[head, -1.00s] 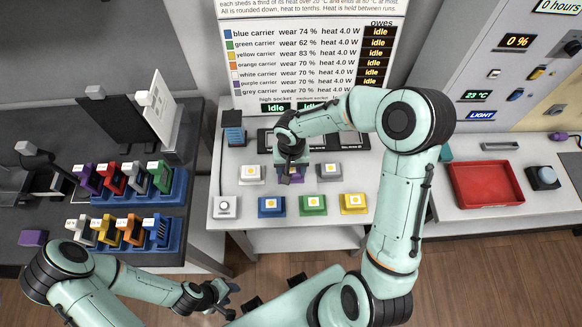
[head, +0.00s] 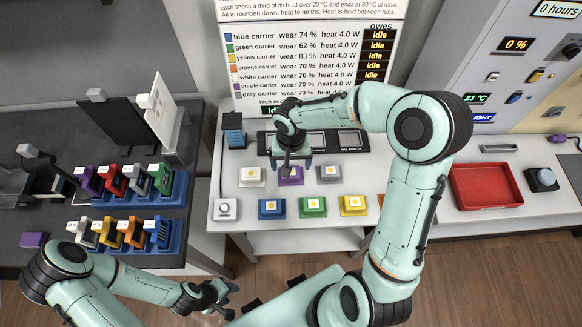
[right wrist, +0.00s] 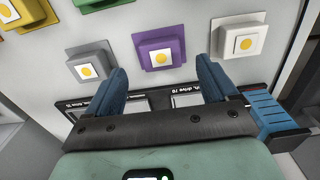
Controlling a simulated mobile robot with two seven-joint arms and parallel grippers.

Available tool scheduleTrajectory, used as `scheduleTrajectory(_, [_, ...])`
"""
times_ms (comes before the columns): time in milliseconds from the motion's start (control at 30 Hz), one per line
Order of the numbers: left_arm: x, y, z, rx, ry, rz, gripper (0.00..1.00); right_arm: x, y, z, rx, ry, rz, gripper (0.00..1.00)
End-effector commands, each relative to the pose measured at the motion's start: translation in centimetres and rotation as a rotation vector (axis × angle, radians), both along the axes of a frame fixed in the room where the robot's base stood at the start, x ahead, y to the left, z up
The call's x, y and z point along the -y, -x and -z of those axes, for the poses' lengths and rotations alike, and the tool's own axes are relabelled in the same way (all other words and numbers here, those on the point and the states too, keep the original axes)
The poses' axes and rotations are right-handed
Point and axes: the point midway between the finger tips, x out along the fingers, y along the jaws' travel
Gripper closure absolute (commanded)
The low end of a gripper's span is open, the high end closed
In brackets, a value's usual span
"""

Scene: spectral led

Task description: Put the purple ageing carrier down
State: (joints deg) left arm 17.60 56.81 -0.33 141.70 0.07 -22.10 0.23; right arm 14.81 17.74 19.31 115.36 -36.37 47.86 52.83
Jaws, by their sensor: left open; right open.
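The purple ageing carrier (head: 292,180) sits on the white table, in the row between the white and grey carriers, partly covered by my right gripper in the head view. My left gripper (head: 217,297) is open and empty, low in the head view, away from the carriers.
A white carrier (head: 251,176) and a grey carrier (head: 330,174) flank it. Blue (head: 271,209), green (head: 313,207) and yellow (head: 353,205) carriers stand in front. A black socket strip (head: 264,144) lies behind. A red tray (head: 486,186) is at right.

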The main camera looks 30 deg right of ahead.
Motion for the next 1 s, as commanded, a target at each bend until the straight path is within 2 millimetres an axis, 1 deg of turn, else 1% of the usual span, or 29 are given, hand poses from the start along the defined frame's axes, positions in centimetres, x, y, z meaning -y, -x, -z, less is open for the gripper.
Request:
scheduleTrajectory(33, [0.0, -0.2, -0.3, 0.002, 0.000, 0.000, 0.57, 0.0, -0.1, -1.5, 0.008, 0.000, 0.001, 0.14])
scheduleTrajectory(200, [0.0, -0.5, -0.6, 0.006, 0.000, 0.000, 0.57, 0.0, -0.1, -4.7, 0.004, 0.000, 0.000, 0.14])
scheduleTrajectory(300, [0.0, -0.6, -0.7, 0.007, 0.000, 0.000, 0.57, 0.0, -0.1, -6.0, 0.002, 0.000, -0.001, 0.14])
scheduleTrajectory(400, [0.0, -0.7, -0.8, 0.008, 0.000, 0.000, 0.57, 0.0, 0.0, -6.7, 0.000, -0.001, -0.001, 0.14])
scheduleTrajectory(533, [0.0, -0.7, -0.8, 0.008, 0.000, 0.000, 0.57, 0.0, 0.0, -7.0, 0.000, -0.001, -0.001, 0.14])
scheduleTrajectory(1000, [0.0, -0.7, -0.8, 0.008, 0.000, 0.000, 0.57, 0.0, 0.0, -7.0, -0.001, 0.000, -0.001, 0.14])
